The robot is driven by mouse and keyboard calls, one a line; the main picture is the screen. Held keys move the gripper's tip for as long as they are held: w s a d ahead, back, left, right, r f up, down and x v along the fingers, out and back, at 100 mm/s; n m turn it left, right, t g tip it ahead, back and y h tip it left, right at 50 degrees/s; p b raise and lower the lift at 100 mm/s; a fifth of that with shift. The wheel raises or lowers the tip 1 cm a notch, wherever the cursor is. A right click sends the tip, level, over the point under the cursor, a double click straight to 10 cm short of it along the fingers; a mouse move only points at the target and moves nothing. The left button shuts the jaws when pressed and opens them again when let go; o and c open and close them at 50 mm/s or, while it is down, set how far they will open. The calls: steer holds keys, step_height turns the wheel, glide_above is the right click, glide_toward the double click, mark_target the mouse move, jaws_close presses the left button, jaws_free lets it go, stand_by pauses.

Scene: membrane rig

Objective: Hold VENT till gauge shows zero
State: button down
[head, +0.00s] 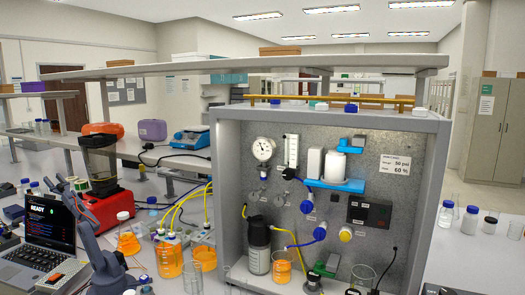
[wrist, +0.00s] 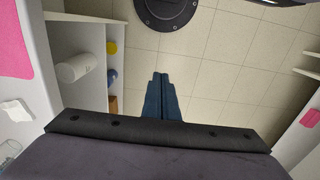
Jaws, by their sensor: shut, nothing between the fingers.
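The membrane rig (head: 228,190) is a grey open-fronted cabinet in the head view. A round white gauge (head: 263,150) is at its upper left; its reading is too small to tell. My gripper (wrist: 161,77) is shut and empty in the wrist view, over tiled floor and away from the rig. My arm shows at lower left in the head view; its fingertips do not.
A laptop (head: 50,222) reading READY and a red machine (head: 104,205) are at the left. Flasks of orange liquid (head: 168,262) with yellow tubes stand left of the rig.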

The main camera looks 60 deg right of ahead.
stand_by(0.8)
steer(key=s+d+r+m, duration=0.1)
steer(key=s+d+m, duration=0.4)
steer(key=d, duration=0.8)
steer(key=s+d+r+m+h, duration=0.1)
steer(key=s+d+m, duration=0.4)
steer(key=d, duration=0.8)
steer(key=s+d+r+m+h+p, duration=0.1)
steer(key=s+d+m, duration=0.3)
steer(key=s+d, duration=0.4)
steer(key=shift+s+d+r+m+g, duration=0.1)
steer(key=shift+d+r+m, duration=0.05)
steer(key=shift+d, duration=0.75)
steer(key=shift+s+d+r+m+g, duration=0.1)
steer(key=shift+d, duration=0.8)
steer(key=shift+s+d+r+m+g, duration=0.1)
steer(key=shift+d+r+m, duration=0.05)
steer(key=shift+d, duration=0.75)
steer(key=s+d+r+n+h, duration=0.2)
steer(key=d+r+n+h, duration=0.1)
steer(key=d+r, duration=0.5)
steer(key=s+d+r+n+g+h, duration=0.1)
steer(key=s+d+r+n+h, duration=0.1)
steer(key=d+r, duration=0.7)
steer(key=shift+d+n+h, duration=0.85)
steer(key=shift+n+h, duration=0.05)
steer(key=shift+d, duration=0.1)
